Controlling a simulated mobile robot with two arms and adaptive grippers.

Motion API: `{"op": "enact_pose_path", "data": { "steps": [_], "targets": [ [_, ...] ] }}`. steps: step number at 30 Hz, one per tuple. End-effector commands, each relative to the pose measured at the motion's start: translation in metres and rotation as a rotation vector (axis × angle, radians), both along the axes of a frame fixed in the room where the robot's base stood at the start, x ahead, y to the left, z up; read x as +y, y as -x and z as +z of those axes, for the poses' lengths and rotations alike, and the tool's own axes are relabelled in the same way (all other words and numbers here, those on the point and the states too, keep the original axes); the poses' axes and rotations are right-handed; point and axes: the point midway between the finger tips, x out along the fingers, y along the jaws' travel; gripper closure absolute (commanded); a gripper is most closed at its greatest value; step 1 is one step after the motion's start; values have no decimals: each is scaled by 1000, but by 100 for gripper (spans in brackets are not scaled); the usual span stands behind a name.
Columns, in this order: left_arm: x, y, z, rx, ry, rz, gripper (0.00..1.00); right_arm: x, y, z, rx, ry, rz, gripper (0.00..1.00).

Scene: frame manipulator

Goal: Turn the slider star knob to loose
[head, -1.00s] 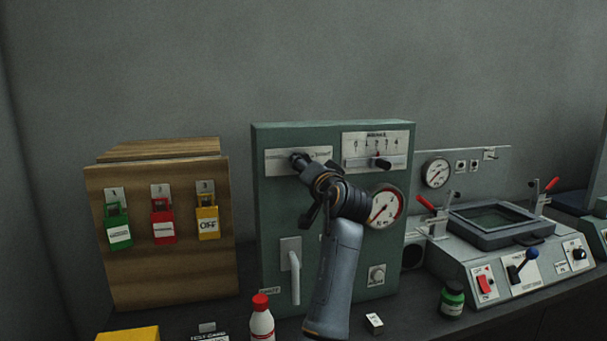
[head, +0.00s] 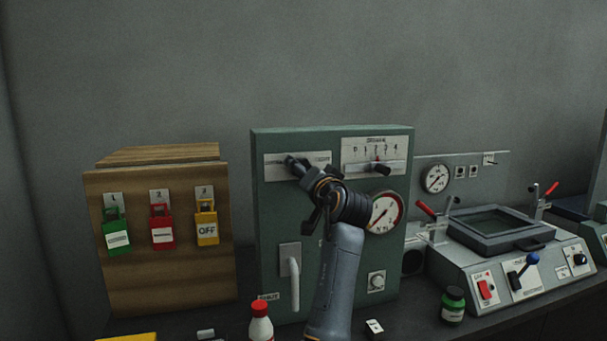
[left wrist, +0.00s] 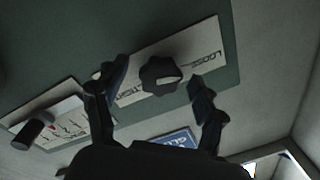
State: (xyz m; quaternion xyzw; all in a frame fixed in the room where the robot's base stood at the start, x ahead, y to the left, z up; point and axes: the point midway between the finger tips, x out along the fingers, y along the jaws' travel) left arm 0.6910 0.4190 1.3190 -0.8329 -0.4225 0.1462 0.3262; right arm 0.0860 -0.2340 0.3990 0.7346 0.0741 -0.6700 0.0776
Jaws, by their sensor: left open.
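The black star knob (left wrist: 158,76) sits on a pale plate (left wrist: 205,48) marked LOOSE at one end; the marking at the other end is partly covered. My left gripper (left wrist: 160,75) is open, with one finger on each side of the knob. I cannot tell whether either finger touches it. In the head view my left gripper (head: 300,167) reaches the plate (head: 318,158) at the upper left of the green panel (head: 270,215), and hides most of the knob. A pale mark shows on the knob's face. My right gripper is not in view.
A slider (head: 377,167) with a numbered scale and a round gauge (head: 385,212) lie right of my gripper. A white lever (head: 294,283) is below. A wooden box with padlocks (head: 162,227) stands left. A white bottle (head: 261,323) stands in front.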

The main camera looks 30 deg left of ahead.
Motion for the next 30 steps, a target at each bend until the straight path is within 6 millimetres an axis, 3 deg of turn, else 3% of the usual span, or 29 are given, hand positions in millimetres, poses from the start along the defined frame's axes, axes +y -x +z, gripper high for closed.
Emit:
{"op": "enact_pose_path", "data": {
  "steps": [7, 21, 30],
  "targets": [
    [-8, 5, 0, -1, -3, -1, 30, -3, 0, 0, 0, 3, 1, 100],
    [-81, 59, -4, 0, 0, -2, 30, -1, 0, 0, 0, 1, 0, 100],
    [-96, 72, -4, 1, 0, 1, 30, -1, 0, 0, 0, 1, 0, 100]
  ]
}}
